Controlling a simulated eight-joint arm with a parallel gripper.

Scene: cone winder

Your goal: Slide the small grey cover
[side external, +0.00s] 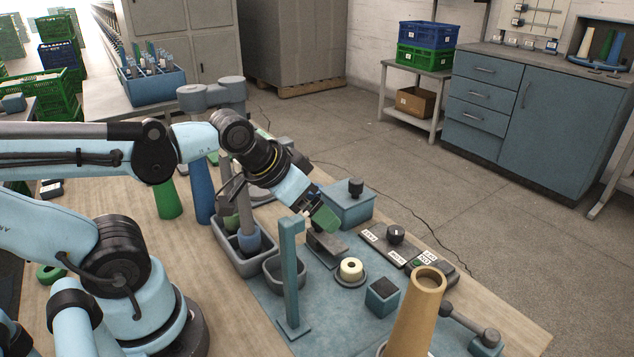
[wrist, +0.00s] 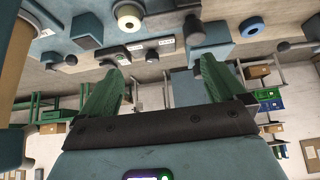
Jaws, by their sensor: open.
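A small grey block on a flat grey plate, which looks like the small grey cover (side external: 326,245), sits on the blue-teal mat (side external: 255,285) in the side view. What looks like the same piece shows at the top of the wrist view (wrist: 193,30). My gripper (side external: 326,219) is just above it, tilted down, with green fingers. In the wrist view the fingers (wrist: 161,67) are wide apart with nothing between them. The gripper hides part of the cover's top in the side view.
A teal box (side external: 345,209) with a black knob stands behind the gripper. A teal post (side external: 290,275), a grey cup (side external: 287,270), a cream spool (side external: 351,270), a dark-topped block (side external: 382,297) and a labelled control panel (side external: 418,256) stand close by. A tan cone (side external: 414,315) rises in front.

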